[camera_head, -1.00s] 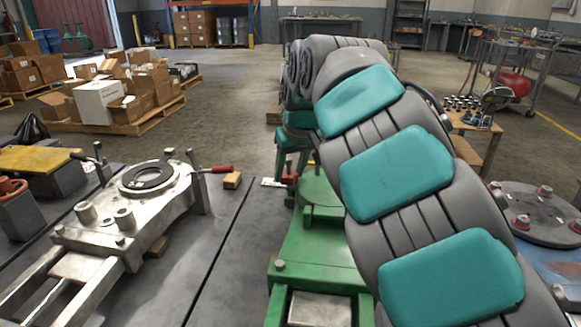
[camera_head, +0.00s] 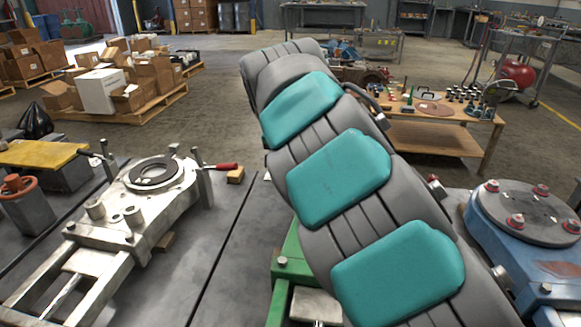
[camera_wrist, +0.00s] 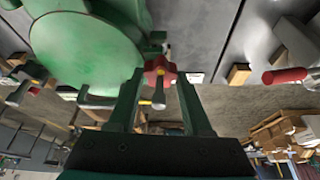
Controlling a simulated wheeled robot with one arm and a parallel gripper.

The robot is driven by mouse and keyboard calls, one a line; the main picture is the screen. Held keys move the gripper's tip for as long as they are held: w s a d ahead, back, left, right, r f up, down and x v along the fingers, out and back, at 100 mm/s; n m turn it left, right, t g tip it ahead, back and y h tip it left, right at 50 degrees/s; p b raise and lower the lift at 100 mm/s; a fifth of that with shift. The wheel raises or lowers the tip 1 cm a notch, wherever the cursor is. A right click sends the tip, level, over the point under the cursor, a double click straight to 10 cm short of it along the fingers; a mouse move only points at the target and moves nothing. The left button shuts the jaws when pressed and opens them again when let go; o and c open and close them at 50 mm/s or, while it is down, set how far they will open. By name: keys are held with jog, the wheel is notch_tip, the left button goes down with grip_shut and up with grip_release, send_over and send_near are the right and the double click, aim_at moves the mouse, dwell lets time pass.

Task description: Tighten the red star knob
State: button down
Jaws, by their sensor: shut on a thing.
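The red star knob (camera_wrist: 160,68) shows in the wrist view between the tips of my gripper (camera_wrist: 159,80), beside a green machine with a round plate (camera_wrist: 85,52). The fingers are shut on the knob from both sides. In the head view my grey and teal arm covers my gripper, the knob and most of the green machine (camera_head: 282,262).
A silver fixture (camera_head: 140,200) with a red-handled lever (camera_head: 222,167) stands at left. A blue fixture with a round plate (camera_head: 525,210) stands at right. A wooden workbench (camera_head: 425,135) holds small parts behind my arm. Boxes on a pallet (camera_head: 150,110) stand far left.

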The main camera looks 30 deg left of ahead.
dwell(0.5)
jog(key=shift+c, duration=1.6)
grip_release()
jog(key=shift+r, duration=0.1)
jog(key=v, duration=0.7)
jog(key=shift+r, duration=0.25)
